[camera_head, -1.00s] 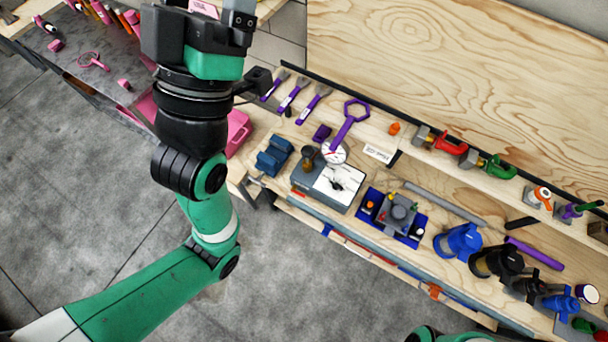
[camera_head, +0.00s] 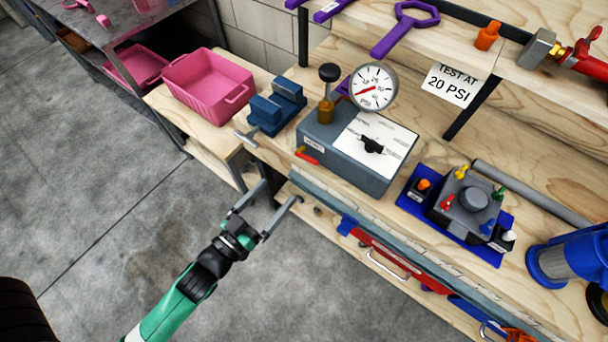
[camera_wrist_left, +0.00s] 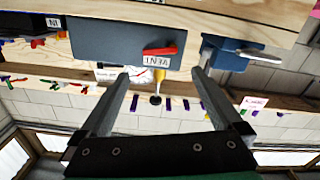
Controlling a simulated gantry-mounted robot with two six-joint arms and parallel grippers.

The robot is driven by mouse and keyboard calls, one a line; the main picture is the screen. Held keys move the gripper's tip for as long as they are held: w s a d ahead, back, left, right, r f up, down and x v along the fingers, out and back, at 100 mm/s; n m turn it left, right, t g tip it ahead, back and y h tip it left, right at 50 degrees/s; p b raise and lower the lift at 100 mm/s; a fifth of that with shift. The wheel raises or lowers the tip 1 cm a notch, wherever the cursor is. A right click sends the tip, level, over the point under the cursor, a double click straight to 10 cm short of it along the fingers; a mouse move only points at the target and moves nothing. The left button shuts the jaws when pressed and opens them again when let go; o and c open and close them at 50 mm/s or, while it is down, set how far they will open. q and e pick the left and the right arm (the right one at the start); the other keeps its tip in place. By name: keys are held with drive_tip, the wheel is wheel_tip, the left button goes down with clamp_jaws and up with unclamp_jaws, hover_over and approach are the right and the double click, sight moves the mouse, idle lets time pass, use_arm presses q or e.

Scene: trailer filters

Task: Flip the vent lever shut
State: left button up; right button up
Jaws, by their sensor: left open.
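The vent lever is a small red-orange lever (camera_head: 307,157) low on the left front of the grey-blue test box (camera_head: 350,160), just below a white label (camera_head: 314,143). In the left wrist view the red lever (camera_wrist_left: 160,50) lies roughly level beside the upside-down VENT label (camera_wrist_left: 156,61). My left gripper (camera_head: 281,190) is open and empty. It is in front of and below the lever, apart from it. In the left wrist view its fingers (camera_wrist_left: 160,73) frame the lever's line with a gap. My right gripper is not in view.
The box carries a gauge (camera_head: 373,87), a black-knobbed brass part (camera_head: 327,95) and a black knob (camera_head: 374,145). A blue vise (camera_head: 277,106) stands close to its left, with a pink bin (camera_head: 208,84) beyond. A grey fixture (camera_head: 470,203) stands right. Open floor lies in front.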

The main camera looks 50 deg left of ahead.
use_arm(q)
drive_tip(key=p, duration=0.3)
approach(305, 159)
drive_tip(key=w, duration=0.5)
drive_tip(key=w+a, duration=0.1)
drive_tip(key=w, duration=0.1)
drive_tip(key=w+b, duration=0.1)
drive_tip(key=shift+w+a+r, duration=0.15)
drive_tip(key=shift+w+a, duration=0.2)
drive_tip(key=shift+w, duration=0.05)
drive_tip(key=shift+c, duration=0.3)
drive_tip(key=c, duration=1)
drive_tip(key=m, duration=0.2)
drive_tip(key=shift+d+f+m, duration=0.1)
drive_tip(key=shift+f+m, duration=0.2)
drive_tip(key=shift+m, duration=0.1)
drive_tip(key=o, duration=1.1)
drive_tip(key=shift+c, duration=0.2)
